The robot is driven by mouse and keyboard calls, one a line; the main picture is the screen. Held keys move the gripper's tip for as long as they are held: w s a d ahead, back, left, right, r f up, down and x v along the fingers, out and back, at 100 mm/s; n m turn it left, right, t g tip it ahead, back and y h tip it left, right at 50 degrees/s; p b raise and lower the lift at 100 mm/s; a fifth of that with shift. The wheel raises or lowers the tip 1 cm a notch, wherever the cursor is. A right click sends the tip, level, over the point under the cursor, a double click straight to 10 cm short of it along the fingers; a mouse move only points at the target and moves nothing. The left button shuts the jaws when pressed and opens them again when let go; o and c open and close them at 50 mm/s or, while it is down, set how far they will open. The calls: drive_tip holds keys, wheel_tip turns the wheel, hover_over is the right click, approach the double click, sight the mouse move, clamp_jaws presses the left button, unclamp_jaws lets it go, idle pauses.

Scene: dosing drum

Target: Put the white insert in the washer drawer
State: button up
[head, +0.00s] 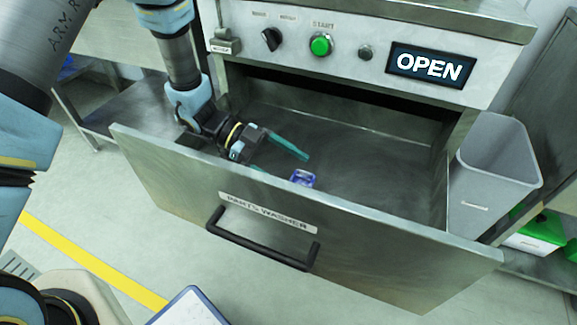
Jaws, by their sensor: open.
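The washer drawer (300,215) is pulled out, its steel front panel facing me with a black handle and a "PARTS WASHER" label. My gripper (283,164) reaches down into the drawer at its left side. Its teal fingers are apart, with nothing seen between them. A small blue and whitish object (303,178) is inside the drawer near the front panel, just beyond the fingertips and partly hidden by the panel's top edge. I cannot tell whether it is or contains the white insert; no plainly white insert shows elsewhere.
The washer's control panel (350,50) above the drawer has a green START button and a display reading "OPEN". A grey bin (497,165) stands close at the drawer's right. A white, blue-edged flat thing (190,308) shows at the bottom. The drawer's right floor is bare.

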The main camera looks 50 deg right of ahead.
drive_tip(key=shift+r, duration=0.4)
drive_tip(key=v, duration=0.7)
drive_tip(key=shift+w+a+r+p, duration=0.1)
drive_tip(key=shift+w+r+p, duration=0.1)
drive_tip(key=shift+r+p, duration=0.15)
